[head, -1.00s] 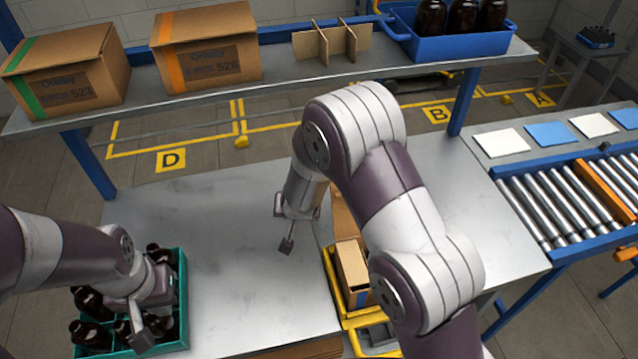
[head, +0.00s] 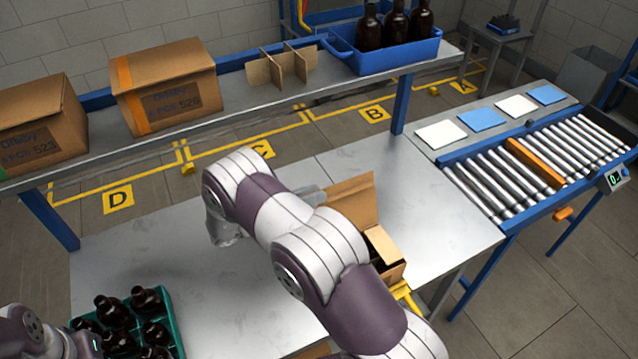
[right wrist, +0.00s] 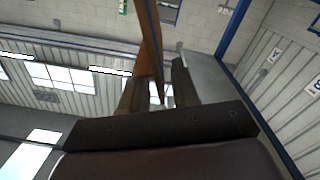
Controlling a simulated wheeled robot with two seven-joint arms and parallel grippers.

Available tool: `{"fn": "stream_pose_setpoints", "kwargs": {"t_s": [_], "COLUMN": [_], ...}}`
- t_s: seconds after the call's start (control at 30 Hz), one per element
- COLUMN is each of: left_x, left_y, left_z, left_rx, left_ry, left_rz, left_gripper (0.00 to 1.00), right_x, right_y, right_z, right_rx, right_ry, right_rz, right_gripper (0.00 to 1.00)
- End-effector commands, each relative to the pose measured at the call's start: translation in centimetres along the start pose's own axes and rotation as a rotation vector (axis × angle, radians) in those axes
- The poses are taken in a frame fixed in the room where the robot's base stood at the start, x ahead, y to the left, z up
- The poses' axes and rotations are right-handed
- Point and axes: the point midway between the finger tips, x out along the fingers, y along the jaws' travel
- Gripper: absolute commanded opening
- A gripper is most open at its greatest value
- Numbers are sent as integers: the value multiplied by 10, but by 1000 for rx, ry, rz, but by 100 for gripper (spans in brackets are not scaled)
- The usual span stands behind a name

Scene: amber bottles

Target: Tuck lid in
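The open carton (head: 394,272) stands on the right part of the steel table, partly hidden behind my right arm. Its large brown lid (head: 352,198) stands up at the back, and a small paler flap (head: 382,246) shows at its right. The carton's inside looks dark. My right gripper (head: 311,195) is beside the lid's left edge, mostly hidden by my arm. In the right wrist view its fingers (right wrist: 157,92) are apart, with a brown cardboard panel (right wrist: 150,40) seen nearly edge-on between or just beyond them. My left arm shows at the lower left; its fingers are out of frame.
A green crate (head: 178,335) of amber bottles (head: 113,310) stands at the table's front left. A shelf behind holds two cartons (head: 170,85), cardboard dividers (head: 281,66) and a blue tote (head: 385,56) with bottles. A roller conveyor (head: 545,165) is at the right. The table's middle is clear.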

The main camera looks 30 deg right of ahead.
Motion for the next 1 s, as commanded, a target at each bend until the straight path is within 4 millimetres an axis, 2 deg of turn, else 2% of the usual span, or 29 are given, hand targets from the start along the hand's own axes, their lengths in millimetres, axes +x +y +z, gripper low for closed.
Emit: {"fn": "stream_pose_setpoints", "kwargs": {"t_s": [0.03, 0.13, 0.43, 0.47, 0.53, 0.57, 1.0], "left_x": [-7, -10, -10, -10, -10, -10, -10], "left_y": [0, 0, 0, 0, 0, 0, 0], "left_z": [-1, -1, -1, -1, -1, -1, -1], "left_rx": [0, 0, 0, 0, 0, 0, 0], "left_ry": [0, 0, -1, -1, -1, 0, 0], "left_rz": [0, 0, 0, 0, 0, 0, 0], "left_gripper": [0, 0, 0, 0, 0, 0, 0], "right_x": [8, 19, 24, 24, 24, 24, 23], "right_y": [2, 1, -1, -1, -1, -1, -1], "right_z": [-4, -1, 1, 1, 1, 1, 1], "right_rx": [-2, -2, 0, 0, 0, 0, 0], "right_ry": [1, 1, 1, 1, 1, 1, 1], "right_rz": [2, 0, -1, -1, -1, -1, -2], "right_gripper": [30, 30, 30, 27, 4, 0, 0]}}
